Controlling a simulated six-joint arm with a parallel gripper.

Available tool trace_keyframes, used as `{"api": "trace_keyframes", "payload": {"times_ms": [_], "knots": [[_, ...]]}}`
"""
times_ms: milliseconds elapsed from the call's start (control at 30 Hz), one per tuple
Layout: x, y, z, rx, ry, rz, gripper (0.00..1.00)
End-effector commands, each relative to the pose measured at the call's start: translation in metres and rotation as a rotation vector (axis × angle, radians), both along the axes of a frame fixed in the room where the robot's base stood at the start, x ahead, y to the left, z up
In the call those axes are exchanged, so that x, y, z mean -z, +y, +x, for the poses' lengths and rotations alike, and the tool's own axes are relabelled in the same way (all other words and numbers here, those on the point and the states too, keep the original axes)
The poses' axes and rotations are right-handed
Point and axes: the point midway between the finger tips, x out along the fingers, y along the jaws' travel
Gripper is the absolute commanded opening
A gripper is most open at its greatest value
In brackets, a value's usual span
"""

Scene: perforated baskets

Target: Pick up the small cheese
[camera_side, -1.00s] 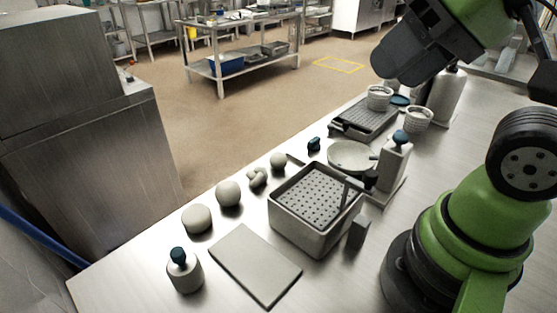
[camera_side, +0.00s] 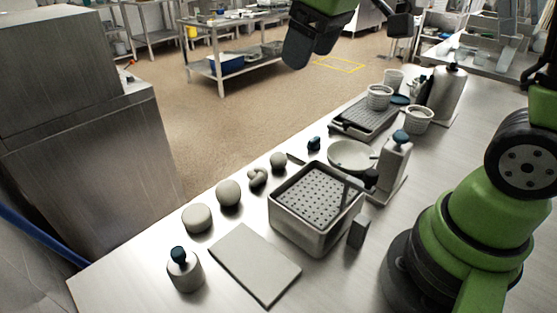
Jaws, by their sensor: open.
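No thing is plainly marked as the small cheese. A pale, flattened round piece (camera_side: 197,218) on the left of the steel table has the look of a small cheese wheel. A small grey upright block (camera_side: 358,231) stands beside the front right corner of the perforated basket (camera_side: 311,238), and I cannot tell whether it is cheese. Both stand free on the table, with nothing holding them. I cannot make out my gripper's fingers.
Round items (camera_side: 228,193), a flat board (camera_side: 255,264) and a dark-topped bottle (camera_side: 184,270) are near the basket. Behind it are a shallow bowl (camera_side: 351,155), a dispenser (camera_side: 394,160), a grey tray (camera_side: 362,118) and cups (camera_side: 418,119).

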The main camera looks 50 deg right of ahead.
Motion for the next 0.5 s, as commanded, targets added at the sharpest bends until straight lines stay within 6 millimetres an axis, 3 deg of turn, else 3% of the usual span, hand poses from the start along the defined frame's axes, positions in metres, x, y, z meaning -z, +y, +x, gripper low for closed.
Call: {"api": "trace_keyframes", "payload": {"times_ms": [33,200,333,500], "knots": [[0.014,-0.005,0.018,-0.05,0.039,-0.025,0.74],[0.067,-0.023,0.065,-0.246,0.14,-0.103,0.74],[0.115,-0.036,0.09,-0.394,0.213,-0.141,0.74],[0.166,-0.049,0.104,-0.539,0.281,-0.165,0.74]]}}
